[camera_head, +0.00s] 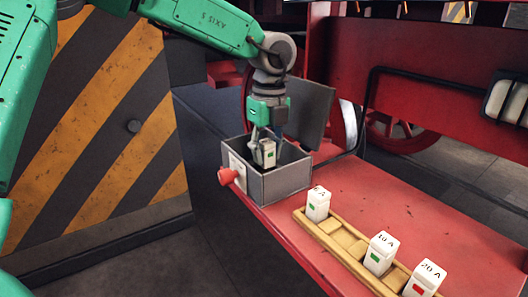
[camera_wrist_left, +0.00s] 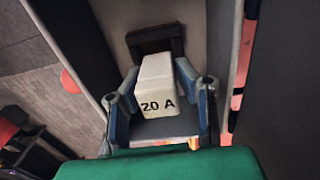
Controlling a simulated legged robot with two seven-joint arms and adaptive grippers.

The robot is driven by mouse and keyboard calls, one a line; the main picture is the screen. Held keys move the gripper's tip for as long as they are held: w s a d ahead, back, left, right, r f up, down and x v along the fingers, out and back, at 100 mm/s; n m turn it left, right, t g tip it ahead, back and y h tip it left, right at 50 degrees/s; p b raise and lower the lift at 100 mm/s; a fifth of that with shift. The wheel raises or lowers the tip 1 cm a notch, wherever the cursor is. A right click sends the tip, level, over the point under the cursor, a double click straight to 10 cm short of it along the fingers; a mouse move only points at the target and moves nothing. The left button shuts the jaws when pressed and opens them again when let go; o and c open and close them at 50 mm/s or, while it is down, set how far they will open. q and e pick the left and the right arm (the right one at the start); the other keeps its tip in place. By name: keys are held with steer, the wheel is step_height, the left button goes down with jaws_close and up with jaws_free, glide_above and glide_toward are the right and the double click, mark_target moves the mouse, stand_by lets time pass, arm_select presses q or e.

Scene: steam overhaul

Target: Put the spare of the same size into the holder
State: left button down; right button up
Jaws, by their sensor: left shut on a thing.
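My left gripper (camera_head: 262,140) is shut on a white fuse (camera_head: 268,153) with a green mark, inside the mouth of an open grey box (camera_head: 285,184). In the left wrist view, my left gripper (camera_wrist_left: 163,105) has a finger on each side of the fuse (camera_wrist_left: 158,85), which reads "20 A". A dark holder (camera_wrist_left: 150,36) shows just beyond the fuse's far end. I cannot tell whether the fuse sits in it. The spares rack (camera_head: 350,243) carries a fuse marked "10 A" (camera_head: 381,253) with green, one marked "20 A" (camera_head: 425,279) with red, and a green-marked one (camera_head: 318,204) with an unclear label.
The box stands on a red ledge (camera_head: 385,195), with its grey lid (camera_head: 310,110) open behind it and a red knob (camera_head: 228,176) on its left side. A striped panel (camera_head: 110,130) stands at the left. The ledge between box and rack is clear.

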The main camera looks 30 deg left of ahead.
arm_select(q)
steer(key=shift+d+f, duration=0.15)
steer(key=shift+f, duration=0.15)
steer(key=shift+a+f+b, duration=0.3)
steer(key=shift+a+f, duration=0.25)
steer(key=shift+a, duration=0.15)
steer(key=shift+d+f, duration=0.25)
steer(key=shift+d, duration=0.15)
steer(key=c, duration=1.2)
jaws_free()
steer(key=shift+a, duration=0.15)
steer(key=shift+o, duration=0.2)
steer(key=shift+f, duration=0.1)
